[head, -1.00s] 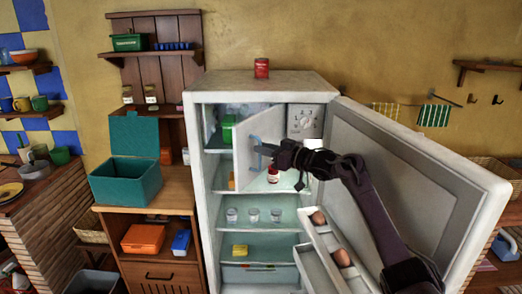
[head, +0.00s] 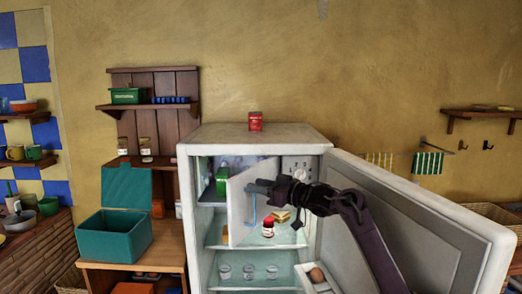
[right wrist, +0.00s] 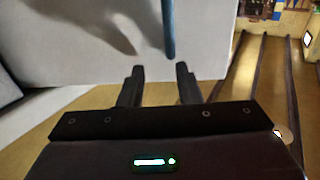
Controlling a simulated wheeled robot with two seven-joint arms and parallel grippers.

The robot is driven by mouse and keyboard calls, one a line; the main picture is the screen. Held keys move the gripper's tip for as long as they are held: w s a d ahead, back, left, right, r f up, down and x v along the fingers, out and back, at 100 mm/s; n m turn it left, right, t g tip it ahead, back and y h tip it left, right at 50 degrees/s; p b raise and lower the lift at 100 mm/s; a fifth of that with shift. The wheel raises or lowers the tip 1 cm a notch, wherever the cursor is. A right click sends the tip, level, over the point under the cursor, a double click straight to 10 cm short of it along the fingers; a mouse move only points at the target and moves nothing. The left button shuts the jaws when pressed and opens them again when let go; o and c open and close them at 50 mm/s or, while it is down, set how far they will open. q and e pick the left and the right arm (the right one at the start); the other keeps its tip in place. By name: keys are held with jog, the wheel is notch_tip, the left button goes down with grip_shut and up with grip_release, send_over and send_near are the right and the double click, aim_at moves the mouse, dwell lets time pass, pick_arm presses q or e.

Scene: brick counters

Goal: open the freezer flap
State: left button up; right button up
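The freezer flap (head: 238,206) is a small white door inside the upper part of the open fridge. It stands partly swung out, with the compartment's inside showing to its left. Its blue bar handle (head: 252,212) is on the side facing me, and its upper part is behind my gripper. My right gripper (head: 259,186) is at the upper end of the handle. In the right wrist view its fingers (right wrist: 158,70) are open and empty. The blue handle (right wrist: 168,30) shows just beyond the fingertips, nearer the right finger; I cannot tell if they touch. My left gripper is not in view.
The large fridge door (head: 425,215) stands wide open to the right, beside my right arm. A green carton (head: 222,180) is behind the flap. A red-lidded jar (head: 268,229) and glasses (head: 248,271) stand on shelves below. A red tin (head: 255,121) is on top.

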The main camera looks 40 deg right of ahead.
notch_tip(320, 180, up, 15)
jog(key=b, duration=0.1)
jog(key=shift+s, duration=0.1)
dwell(0.3)
